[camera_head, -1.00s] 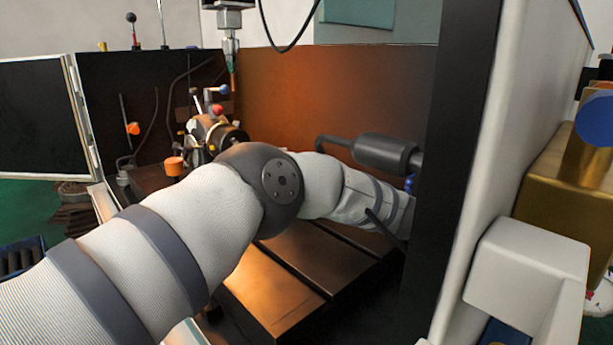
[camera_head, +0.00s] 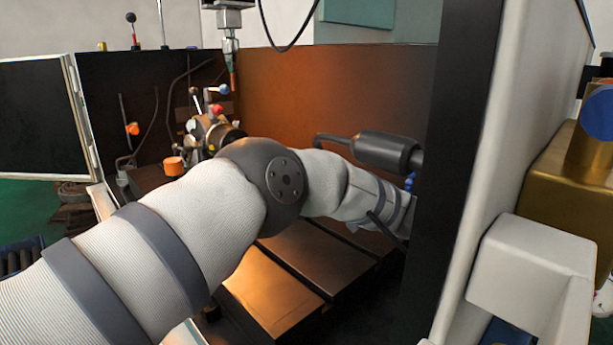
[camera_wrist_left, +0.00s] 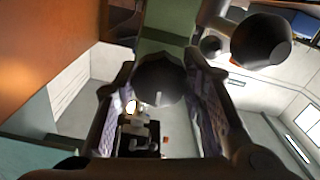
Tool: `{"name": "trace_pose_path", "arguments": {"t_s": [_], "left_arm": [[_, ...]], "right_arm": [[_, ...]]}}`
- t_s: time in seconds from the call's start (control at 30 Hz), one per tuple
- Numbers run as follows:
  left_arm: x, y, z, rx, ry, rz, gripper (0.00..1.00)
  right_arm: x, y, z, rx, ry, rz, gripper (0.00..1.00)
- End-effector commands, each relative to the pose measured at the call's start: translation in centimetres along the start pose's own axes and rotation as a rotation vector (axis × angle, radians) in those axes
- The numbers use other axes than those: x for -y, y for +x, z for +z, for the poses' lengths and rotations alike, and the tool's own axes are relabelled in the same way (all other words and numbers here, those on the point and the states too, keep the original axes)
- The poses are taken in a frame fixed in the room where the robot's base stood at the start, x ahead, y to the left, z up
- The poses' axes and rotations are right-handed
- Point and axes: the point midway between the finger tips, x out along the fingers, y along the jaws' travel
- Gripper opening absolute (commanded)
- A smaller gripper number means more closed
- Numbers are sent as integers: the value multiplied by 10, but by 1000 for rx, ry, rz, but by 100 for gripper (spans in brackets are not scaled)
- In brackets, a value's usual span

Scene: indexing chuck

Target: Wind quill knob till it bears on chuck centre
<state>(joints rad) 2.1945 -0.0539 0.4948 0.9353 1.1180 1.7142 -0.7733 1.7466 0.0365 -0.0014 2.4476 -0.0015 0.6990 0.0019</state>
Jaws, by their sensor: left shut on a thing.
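In the left wrist view, a dark round knob (camera_wrist_left: 160,80) sits between the two fingers of my left gripper (camera_wrist_left: 161,95). The gripper is shut on it; I cannot tell for sure that it is the quill knob. In the head view, my left arm (camera_head: 285,180) reaches across the machine to the right. Its hand is hidden behind the black post. The indexing chuck (camera_head: 212,135) stands at the back left of the bed, with its front partly hidden by my arm. Whether anything bears on its centre cannot be seen. My right gripper is not in view.
A vertical spindle (camera_head: 231,50) hangs above the chuck. A dark cylinder on a bent pipe (camera_head: 385,150) sits just above my forearm. The black post (camera_head: 445,180) stands at the right. Another dark ball knob (camera_wrist_left: 262,40) is close to my left gripper.

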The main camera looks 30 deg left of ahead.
Motion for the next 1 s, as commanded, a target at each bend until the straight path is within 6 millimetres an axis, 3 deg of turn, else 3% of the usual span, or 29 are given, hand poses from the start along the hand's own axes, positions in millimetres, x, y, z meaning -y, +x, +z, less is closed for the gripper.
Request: {"name": "trace_pose_path", "arguments": {"t_s": [0.77, 0.8, 0.9, 1.0], "left_arm": [[0, 0, 0, -1, 97, 0, 9], [0, 0, 0, -1, 97, 0, 41], [0, 0, 0, -1, 97, 0, 58], [0, 0, 0, -1, 97, 0, 58]], "right_arm": [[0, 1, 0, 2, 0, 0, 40], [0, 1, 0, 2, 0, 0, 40], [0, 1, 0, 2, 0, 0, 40], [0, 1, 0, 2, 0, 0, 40]]}}
